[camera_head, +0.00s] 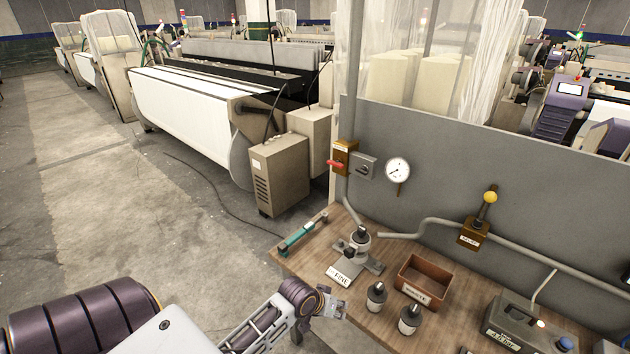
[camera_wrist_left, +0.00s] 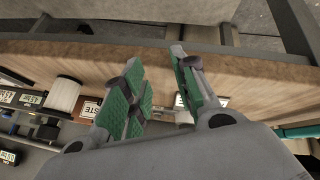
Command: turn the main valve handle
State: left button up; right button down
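A lever with a yellow round knob (camera_head: 490,197) rises from a brown-orange labelled valve block (camera_head: 473,235) on the grey pipe along the panel. I cannot read that label clearly, so I cannot confirm it is the main valve. My left gripper (camera_head: 332,304) is at the table's front edge, apart from both. In the left wrist view, its green-padded fingers (camera_wrist_left: 161,82) are apart with nothing clearly held between them. My right gripper is not in view.
The wooden table holds a brown tray (camera_head: 424,280), two dark-topped bottles (camera_head: 376,297), a clamp-like fixture (camera_head: 357,250), a teal tool (camera_head: 302,235) and a grey device (camera_head: 520,325). A gauge (camera_head: 397,170) hangs on the panel.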

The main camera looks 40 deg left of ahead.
pick_arm(q)
jog(key=w+a+r+n+t, duration=0.1)
jog(key=w, duration=0.1)
jog(key=w+a+r+n+t, duration=0.1)
jog(key=w+a+r, duration=0.1)
jog(key=w, duration=0.1)
jog(key=w+a+r+n+t, duration=0.1)
jog(key=w+r, duration=0.1)
jog(key=w, duration=0.1)
jog(key=shift+w+a+r+n+h, duration=0.1)
jog(key=shift+w+a+n+h, duration=0.05)
jog(key=shift+n+h, duration=0.25)
jog(key=w+a+r+n+t, duration=0.3)
jog(key=w+a+r+n, duration=0.1)
jog(key=w+a+r, duration=0.25)
jog(key=n+t+y, duration=0.2)
jog(key=n+t, duration=0.4)
jog(key=n, duration=0.3)
send_near(334, 165)
jog(key=shift+w+a+r, duration=0.15)
jog(key=shift+a, duration=0.1)
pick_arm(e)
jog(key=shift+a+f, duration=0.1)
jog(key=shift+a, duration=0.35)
pick_arm(q)
jog(key=shift+w, duration=0.15)
